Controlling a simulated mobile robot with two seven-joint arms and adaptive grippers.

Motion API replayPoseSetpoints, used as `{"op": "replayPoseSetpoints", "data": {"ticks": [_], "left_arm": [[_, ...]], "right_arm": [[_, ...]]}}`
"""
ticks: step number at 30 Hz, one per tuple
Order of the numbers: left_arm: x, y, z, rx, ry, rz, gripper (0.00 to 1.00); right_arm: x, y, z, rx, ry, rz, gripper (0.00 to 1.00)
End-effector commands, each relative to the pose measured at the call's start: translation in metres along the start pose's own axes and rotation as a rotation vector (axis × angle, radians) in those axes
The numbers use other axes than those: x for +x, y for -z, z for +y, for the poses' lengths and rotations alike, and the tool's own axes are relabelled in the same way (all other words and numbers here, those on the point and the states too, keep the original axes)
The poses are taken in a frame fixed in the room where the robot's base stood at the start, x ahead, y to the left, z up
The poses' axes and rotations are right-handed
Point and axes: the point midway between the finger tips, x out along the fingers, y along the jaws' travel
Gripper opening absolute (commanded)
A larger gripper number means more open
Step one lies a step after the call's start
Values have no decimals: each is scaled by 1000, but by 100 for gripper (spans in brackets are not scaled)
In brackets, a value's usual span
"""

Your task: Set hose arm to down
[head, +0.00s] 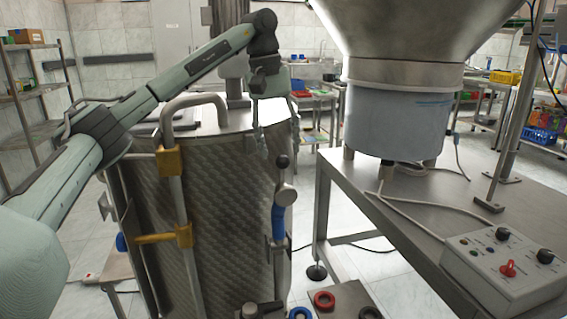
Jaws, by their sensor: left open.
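A patterned metal drum (220,210) stands at centre left. I cannot tell for sure which of these is the hose arm. My left gripper (276,142) is open, fingers pointing down, just above the black knob. No object shows between its fingers; whether it touches the knob is unclear. My right gripper is not seen.
A large metal hopper (405,75) stands on a steel table (350,190) at right, with a control box (505,268) in front. Shelves (30,90) stand at far left. Floor shows between drum and table.

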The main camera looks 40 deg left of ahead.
Motion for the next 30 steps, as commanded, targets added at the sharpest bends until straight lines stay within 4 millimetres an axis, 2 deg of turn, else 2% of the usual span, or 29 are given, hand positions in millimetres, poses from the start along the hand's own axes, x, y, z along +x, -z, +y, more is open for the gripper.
{"op": "replayPoseSetpoints", "data": {"ticks": [3,9,19,30], "left_arm": [[21,0,-1,0,1,-2,47],[43,-1,0,1,-1,-1,47],[47,-1,0,2,-3,0,47],[47,-1,0,2,-3,0,3]], "right_arm": [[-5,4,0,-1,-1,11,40],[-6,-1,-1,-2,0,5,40],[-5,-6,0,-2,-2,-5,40],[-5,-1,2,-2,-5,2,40]]}}
